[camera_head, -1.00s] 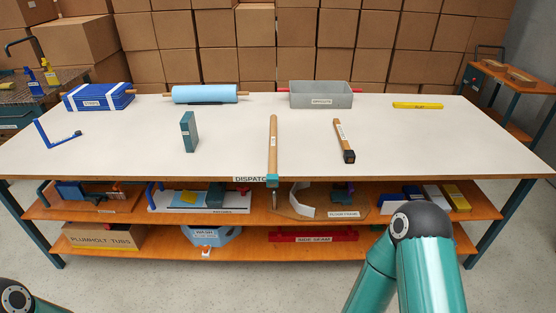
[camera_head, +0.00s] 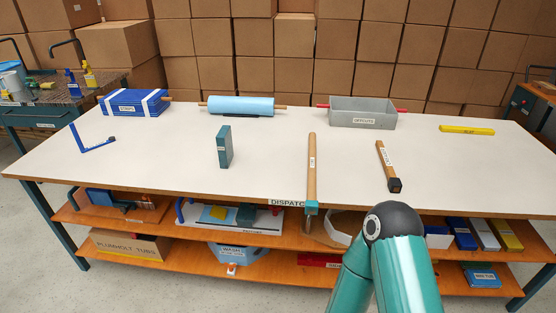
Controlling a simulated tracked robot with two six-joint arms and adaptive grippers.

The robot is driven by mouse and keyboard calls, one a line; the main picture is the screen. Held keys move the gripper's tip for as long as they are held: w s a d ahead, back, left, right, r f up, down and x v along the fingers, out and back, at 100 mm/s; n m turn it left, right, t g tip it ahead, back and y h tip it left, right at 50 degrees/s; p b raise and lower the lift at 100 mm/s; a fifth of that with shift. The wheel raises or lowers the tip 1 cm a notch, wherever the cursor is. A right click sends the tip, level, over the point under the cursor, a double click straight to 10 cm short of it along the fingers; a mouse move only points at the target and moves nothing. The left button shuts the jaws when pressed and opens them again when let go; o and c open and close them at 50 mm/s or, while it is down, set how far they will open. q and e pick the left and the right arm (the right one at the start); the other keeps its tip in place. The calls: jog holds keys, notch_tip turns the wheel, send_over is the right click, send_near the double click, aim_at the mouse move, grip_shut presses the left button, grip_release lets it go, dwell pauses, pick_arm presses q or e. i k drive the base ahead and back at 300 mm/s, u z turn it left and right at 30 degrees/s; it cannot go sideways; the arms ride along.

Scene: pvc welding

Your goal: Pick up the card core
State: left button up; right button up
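A long tan tube (camera_head: 312,165) with a small label and a teal end lies near the front edge of the table, right of centre, its teal end over the edge. A shorter tan stick (camera_head: 386,164) with a black end lies to its right. The labels are too small to read, so I cannot tell which one is the card core. A light blue roll (camera_head: 240,105) on a tan rod at the back could also hold a core. Neither gripper is in view; only my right arm's elbow shows at the lower right.
The white table (camera_head: 180,160) also holds a blue box (camera_head: 133,108), a blue angle (camera_head: 95,146), a teal block (camera_head: 223,146), a grey bin (camera_head: 362,118) and a yellow bar (camera_head: 467,129). Much of its top is clear. Orange shelves (camera_head: 160,262) below hold several items.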

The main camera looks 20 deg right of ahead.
aim_at(312, 204)
jog(key=u, duration=0.05)
jog(key=i, duration=1)
jog(key=z, duration=0.4)
